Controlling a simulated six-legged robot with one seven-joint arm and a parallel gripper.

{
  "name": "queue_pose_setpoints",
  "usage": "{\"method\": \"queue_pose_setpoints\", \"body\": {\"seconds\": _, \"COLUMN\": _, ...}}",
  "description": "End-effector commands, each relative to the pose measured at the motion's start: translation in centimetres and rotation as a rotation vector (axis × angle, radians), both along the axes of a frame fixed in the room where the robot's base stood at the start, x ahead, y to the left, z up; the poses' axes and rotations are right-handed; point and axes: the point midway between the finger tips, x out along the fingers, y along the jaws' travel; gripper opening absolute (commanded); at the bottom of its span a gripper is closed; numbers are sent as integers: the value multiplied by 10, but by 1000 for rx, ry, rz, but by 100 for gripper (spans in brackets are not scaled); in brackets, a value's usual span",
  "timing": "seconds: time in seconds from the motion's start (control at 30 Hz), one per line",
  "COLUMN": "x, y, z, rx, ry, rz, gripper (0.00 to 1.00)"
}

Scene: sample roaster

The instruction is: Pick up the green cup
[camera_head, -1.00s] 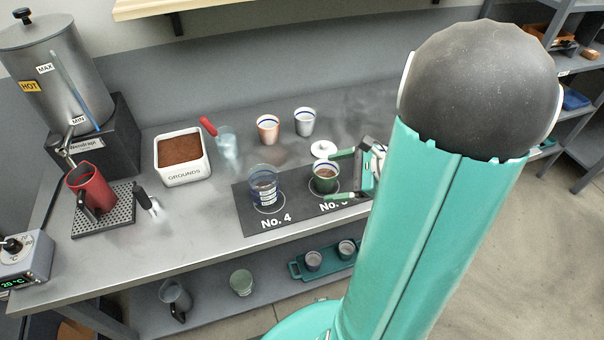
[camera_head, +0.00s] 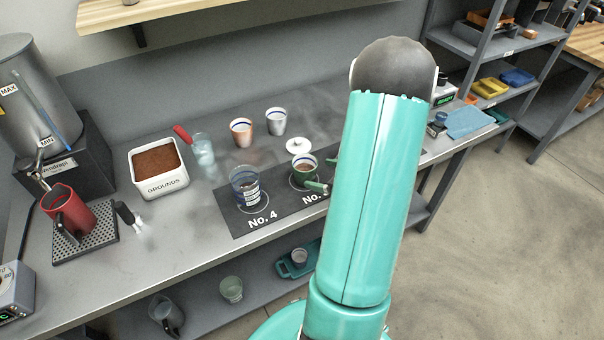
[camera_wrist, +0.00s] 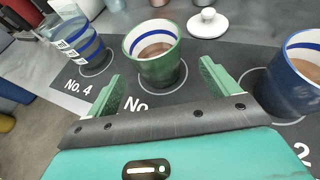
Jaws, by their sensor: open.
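The green cup (camera_head: 303,172) stands upright on a dark mat (camera_head: 246,222), on a ringed spot to the right of the No. 4 spot. It holds something brown and has a white inside with a blue band. In the wrist view the green cup (camera_wrist: 154,54) stands just beyond my gripper (camera_wrist: 163,82), centred between the two green fingers. The fingers are open and apart, and the cup is not gripped. In the head view my arm hides most of the gripper; only parts of its green fingers show beside the cup.
A clear blue-banded glass (camera_head: 245,187) stands left of the cup, and a dark blue cup (camera_wrist: 292,78) stands close on its right. A white lid (camera_head: 298,146) lies behind it. Copper (camera_head: 241,132) and silver (camera_head: 276,121) cups stand farther back.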

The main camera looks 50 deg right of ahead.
Motion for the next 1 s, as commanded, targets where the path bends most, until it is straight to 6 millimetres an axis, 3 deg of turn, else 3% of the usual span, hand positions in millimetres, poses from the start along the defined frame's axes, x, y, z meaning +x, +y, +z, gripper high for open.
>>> {"method": "queue_pose_setpoints", "body": {"seconds": 0.53, "x": 59, "y": 17, "z": -27, "rx": -1, "ry": 1, "rz": 7, "gripper": 87}}
{"method": "queue_pose_setpoints", "body": {"seconds": 0.83, "x": 66, "y": 18, "z": -30, "rx": -1, "ry": 0, "rz": 5, "gripper": 87}}
{"method": "queue_pose_setpoints", "body": {"seconds": 1.0, "x": 66, "y": 18, "z": -29, "rx": -2, "ry": 0, "rz": 4, "gripper": 56}}
